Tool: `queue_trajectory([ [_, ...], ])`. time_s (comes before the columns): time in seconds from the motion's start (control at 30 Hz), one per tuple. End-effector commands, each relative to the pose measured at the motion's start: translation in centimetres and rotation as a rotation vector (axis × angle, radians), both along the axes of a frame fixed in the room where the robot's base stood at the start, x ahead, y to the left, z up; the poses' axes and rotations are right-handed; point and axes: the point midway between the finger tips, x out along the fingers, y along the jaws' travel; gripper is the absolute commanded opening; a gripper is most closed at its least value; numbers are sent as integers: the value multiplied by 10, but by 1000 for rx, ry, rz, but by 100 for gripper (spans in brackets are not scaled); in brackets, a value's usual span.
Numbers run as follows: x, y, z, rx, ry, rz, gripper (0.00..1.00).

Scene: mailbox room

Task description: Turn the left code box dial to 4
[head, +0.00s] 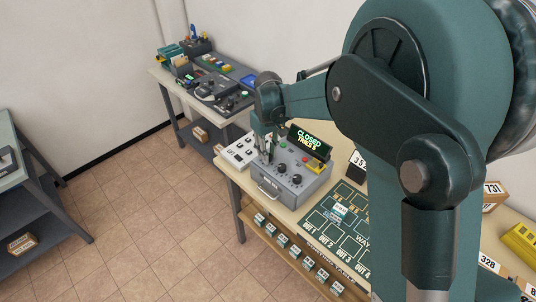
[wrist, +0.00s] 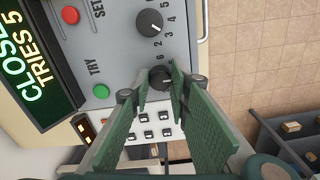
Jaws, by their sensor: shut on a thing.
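The grey code box (head: 312,184) stands on the bench in the head view, its green-lit display (head: 309,141) showing CLOSED. The display also shows in the wrist view (wrist: 32,70), reading CLOSED and TRIES 5. My gripper (head: 267,155) is over the box's left end. In the wrist view my gripper (wrist: 160,84) is shut on the black left dial (wrist: 160,75), a finger on each side. Its pointer setting cannot be read; the fingers hide part of its scale. The middle dial (wrist: 149,22) is free, with numbers around it.
A red button (wrist: 70,15) and a green TRY button (wrist: 101,91) are on the box face. A white panel (wrist: 152,131) with small dark keys adjoins the left end. A green mat (head: 318,220) lies right of the box. Another bench (head: 158,73) stands behind.

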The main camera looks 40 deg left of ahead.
Motion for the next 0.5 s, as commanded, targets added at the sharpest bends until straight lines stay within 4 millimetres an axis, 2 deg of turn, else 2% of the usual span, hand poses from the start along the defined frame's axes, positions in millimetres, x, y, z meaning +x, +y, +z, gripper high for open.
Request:
queue_trajectory([
  [0.47, 0, 1, 1, 1, 0, 19, 7],
  [0.5, 0, 1, 1, 1, 0, 19, 23],
])
